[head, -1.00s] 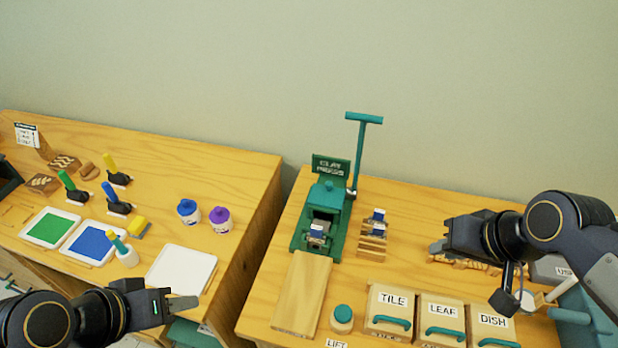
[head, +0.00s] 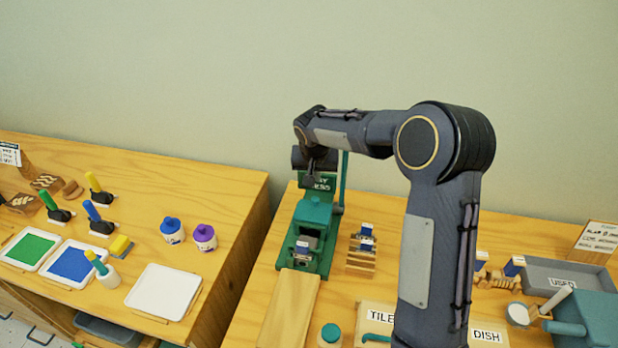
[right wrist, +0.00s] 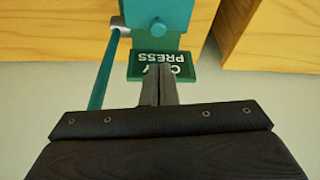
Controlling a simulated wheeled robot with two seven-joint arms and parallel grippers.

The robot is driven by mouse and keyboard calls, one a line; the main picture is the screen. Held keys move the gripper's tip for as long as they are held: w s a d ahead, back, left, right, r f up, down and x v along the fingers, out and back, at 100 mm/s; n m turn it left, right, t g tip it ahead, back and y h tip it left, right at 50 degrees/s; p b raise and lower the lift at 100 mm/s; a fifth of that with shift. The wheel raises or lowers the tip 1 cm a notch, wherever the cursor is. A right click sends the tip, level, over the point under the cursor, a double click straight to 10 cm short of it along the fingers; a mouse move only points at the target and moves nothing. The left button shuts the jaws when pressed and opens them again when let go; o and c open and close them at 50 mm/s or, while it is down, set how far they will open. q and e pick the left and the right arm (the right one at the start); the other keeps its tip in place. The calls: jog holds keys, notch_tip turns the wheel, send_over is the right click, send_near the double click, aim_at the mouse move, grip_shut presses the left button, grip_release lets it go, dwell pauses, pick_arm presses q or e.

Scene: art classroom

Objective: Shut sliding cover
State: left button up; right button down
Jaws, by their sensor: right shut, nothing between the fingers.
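The green clay press (head: 284,255) stands at the back of the right table, with a teal block-shaped housing (head: 314,213) on it and a sign (head: 318,182) behind. A small labelled block (head: 302,250) sits at the housing's open front. I cannot tell which part is the sliding cover. My right gripper (head: 313,176) is above the back of the press, by the sign. In the right wrist view its fingers (right wrist: 158,70) are together and empty, in front of the sign (right wrist: 185,66); contact is unclear. The teal housing (right wrist: 158,12) shows beyond. My left gripper is out of view.
A teal lever post (head: 342,180) rises right of the press, close to my gripper. A wooden slotted rack (head: 360,262) stands to the right, and a wooden board (head: 290,310) lies in front. My right arm hides part of the labelled boxes. A gap separates the left table (head: 240,190).

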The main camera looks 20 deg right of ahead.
aim_at(310, 217)
jog(key=p+x, duration=0.1)
jog(key=x, duration=0.7)
jog(key=shift+d+f+p, duration=0.1)
jog(key=shift+p, duration=0.3)
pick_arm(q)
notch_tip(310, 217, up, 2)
pick_arm(e)
jog(key=shift+s+f+b, duration=0.15)
jog(key=shift+s+b, duration=0.05)
jog(key=shift+b, duration=0.25)
jog(key=s+a+b, duration=0.2)
jog(key=s, duration=0.1)
jog(key=s+a+b, duration=0.2)
jog(key=s+a, duration=0.1)
jog(key=shift+b, duration=0.3)
jog(key=shift+s, duration=0.1)
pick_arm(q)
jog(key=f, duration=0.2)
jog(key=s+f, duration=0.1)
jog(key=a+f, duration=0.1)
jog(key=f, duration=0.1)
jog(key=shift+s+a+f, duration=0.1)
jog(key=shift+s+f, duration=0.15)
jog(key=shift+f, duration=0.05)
pick_arm(e)
jog(key=shift+s, duration=0.1)
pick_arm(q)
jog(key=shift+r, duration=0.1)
pick_arm(e)
jog(key=shift+r, duration=0.2)
